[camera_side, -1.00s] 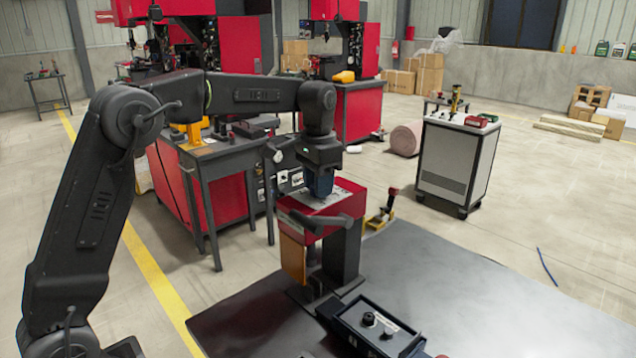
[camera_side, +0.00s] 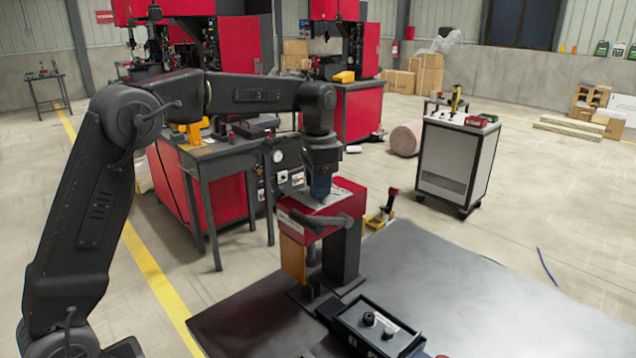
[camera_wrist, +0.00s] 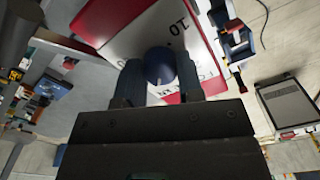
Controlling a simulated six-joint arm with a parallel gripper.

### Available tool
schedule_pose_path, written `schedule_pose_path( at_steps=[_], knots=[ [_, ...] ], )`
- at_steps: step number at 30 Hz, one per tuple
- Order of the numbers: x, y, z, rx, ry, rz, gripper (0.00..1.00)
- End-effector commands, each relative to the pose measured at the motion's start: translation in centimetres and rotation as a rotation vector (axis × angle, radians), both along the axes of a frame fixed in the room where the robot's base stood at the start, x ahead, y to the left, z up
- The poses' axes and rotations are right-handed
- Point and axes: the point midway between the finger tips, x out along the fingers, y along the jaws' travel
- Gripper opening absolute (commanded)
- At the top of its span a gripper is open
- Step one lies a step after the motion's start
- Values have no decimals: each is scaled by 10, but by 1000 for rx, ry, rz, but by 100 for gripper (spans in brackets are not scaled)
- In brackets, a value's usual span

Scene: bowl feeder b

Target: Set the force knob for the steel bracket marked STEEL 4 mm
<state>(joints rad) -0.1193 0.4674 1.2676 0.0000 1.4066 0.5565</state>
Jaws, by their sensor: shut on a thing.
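My gripper (camera_side: 321,196) points down over the top of the red press head (camera_side: 298,236). In the wrist view my gripper (camera_wrist: 162,88) has its two dark fingers on either side of a round blue knob (camera_wrist: 160,64) and is shut on it. The knob stands on a white dial plate (camera_wrist: 130,45) with a red edge. A "10" reads on the plate beyond the knob; other marks are partly covered by the fingers and knob. I cannot make out a pointer or the knob's setting. No bracket marked STEEL 4 mm can be made out.
The press has a black lever (camera_side: 318,222) and an orange guard (camera_side: 292,258) in front. A grey cart (camera_side: 455,165) stands behind.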

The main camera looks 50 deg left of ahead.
Motion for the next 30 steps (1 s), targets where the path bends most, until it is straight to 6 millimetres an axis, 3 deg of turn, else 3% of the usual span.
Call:
schedule_pose_path(
  at_steps=[9,19,23,30],
  knots=[
    [0,0,0,0,0,1,60],
    [0,0,6,0,-1,1,60],
    [1,0,25,0,-4,1,60],
    [1,0,77,1,-5,1,60]
  ],
)
